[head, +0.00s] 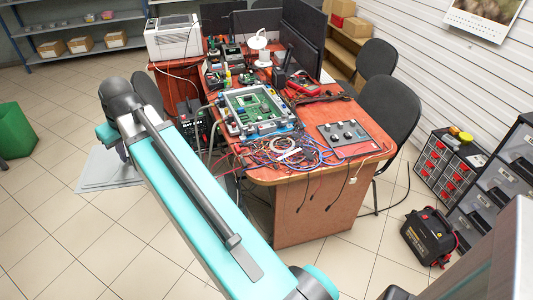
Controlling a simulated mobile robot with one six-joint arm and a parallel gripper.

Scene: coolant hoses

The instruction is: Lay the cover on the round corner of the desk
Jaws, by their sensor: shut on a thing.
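A pale grey flat panel (105,172), which looks like the cover, is at the left below the end of my arm. My gripper (122,150) is a small dark shape at the panel's upper edge, mostly hidden behind my arm link. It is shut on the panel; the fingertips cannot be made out. My arm also hides the panel's right side. The panel is left of the desk, well apart from that corner.
Tangled cables (290,153) spread along the front edge, some hanging down. A framed circuit board (258,108) sits behind them. Dark chairs (392,105) stand at right. A black-and-red case (428,237) is on the floor.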

